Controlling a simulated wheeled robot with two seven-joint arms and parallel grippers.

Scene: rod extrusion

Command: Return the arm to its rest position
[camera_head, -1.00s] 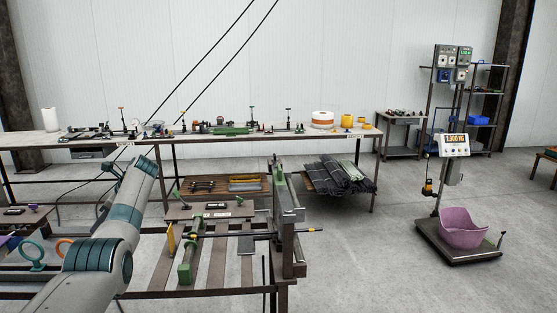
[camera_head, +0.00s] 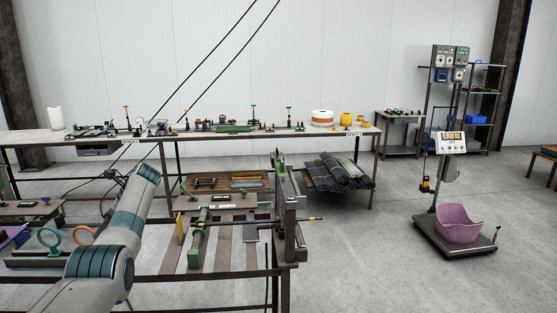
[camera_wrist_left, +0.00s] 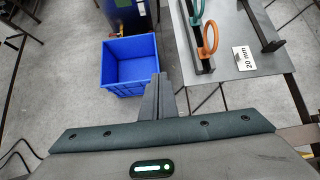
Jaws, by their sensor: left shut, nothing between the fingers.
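My left arm (camera_head: 115,230) comes in from the lower left of the head view, grey with teal bands, and bends at the elbow. Its wrist end lies near the dark bench frames, and the gripper itself is hard to make out there. In the left wrist view, my left gripper (camera_wrist_left: 160,84) shows as two dark fingers pressed together with nothing between them. It hangs above the floor, by the right edge of a blue bin in the picture. My right gripper is in neither view.
A blue bin (camera_wrist_left: 130,64) stands on the floor. A grey table (camera_wrist_left: 232,66) holds teal and orange rings and a "20 mm" label. A slatted metal bench (camera_head: 220,262) with a rod fixture stands right of my arm. A pink tub (camera_head: 460,223) sits on a scale; floor between is clear.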

